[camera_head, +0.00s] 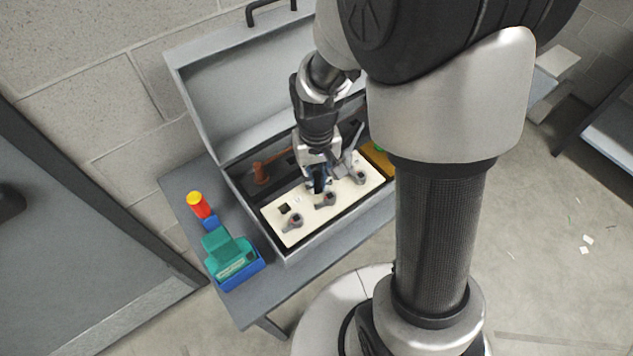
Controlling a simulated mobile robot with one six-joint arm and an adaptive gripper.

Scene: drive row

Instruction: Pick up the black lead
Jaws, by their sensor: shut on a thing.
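My gripper (319,186) points down into an open grey toolbox (300,252), over the cream board inside it. It is shut on a small dark thing at its fingertips, mostly hidden by the fingers. I cannot tell for sure whether this is the black lead. On the cream board (268,211), several dark grey pieces show: one at the front left (292,221) with a reddish mark, one in the middle (326,199) just below the gripper, and one at the right (360,178). A dark square opening shows in the board's left part.
The toolbox stands on a grey table (285,293) with its lid (235,90) raised behind. An orange-brown tool (262,172) lies inside at the back. Left of the box are a red and yellow cylinder (198,204) and a teal thing (228,252) in a blue tray (240,279).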

